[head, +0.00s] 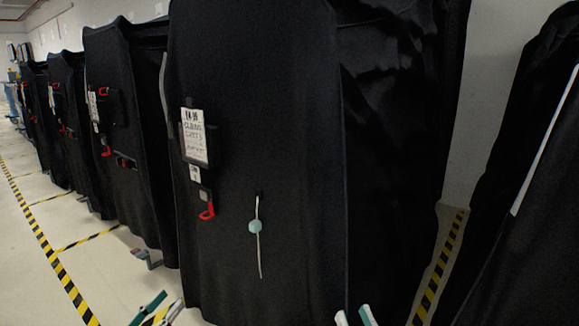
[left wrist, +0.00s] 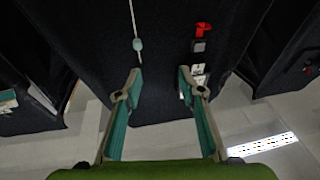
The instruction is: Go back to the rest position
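My left gripper (head: 160,309) is at the bottom left of the head view, low in front of the nearest black-covered cart (head: 270,130). In the left wrist view my left gripper (left wrist: 158,84) has its two teal-lined fingers spread wide, with nothing between them. My right gripper (head: 354,317) shows only two fingertips at the bottom edge of the head view. They stand apart with nothing visible between them; the rest is cut off.
The nearest cart carries a white label (head: 194,136), a red hook (head: 207,211) and a cord with a pale blue bead (head: 255,227). More covered carts (head: 75,110) line up at left. Yellow-black floor tape (head: 75,294) borders open floor at far left. Another black cover (head: 525,230) is at right.

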